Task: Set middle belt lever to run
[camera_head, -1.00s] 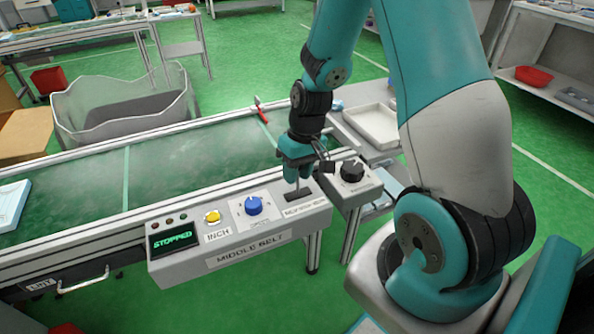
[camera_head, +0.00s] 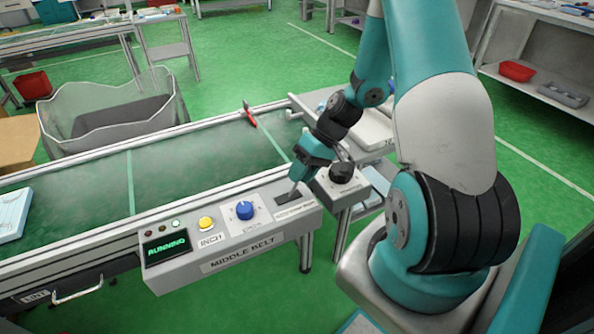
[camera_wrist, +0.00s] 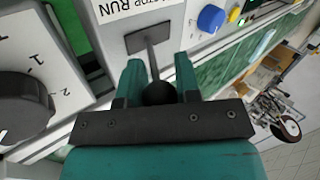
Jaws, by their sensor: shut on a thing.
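The middle belt panel (camera_head: 236,246) carries the label MIDDLE BELT. Its display (camera_head: 166,247) reads RUNNING in green. The belt lever (camera_head: 293,190) rises from a dark slot at the panel's right end and leans right. My gripper (camera_head: 299,178) is shut on the lever's top. In the wrist view, my gripper (camera_wrist: 158,66) has its two teal fingers either side of the lever's black ball knob (camera_wrist: 159,93). The thin stem (camera_wrist: 152,55) runs into the slot beside the label with RUN readable.
A yellow button (camera_head: 206,223) and a blue knob (camera_head: 245,210) sit left of the lever. A black dial (camera_head: 341,172) on another box is close right of my gripper. A red-handled tool (camera_head: 249,117) lies on the green belt (camera_head: 190,162).

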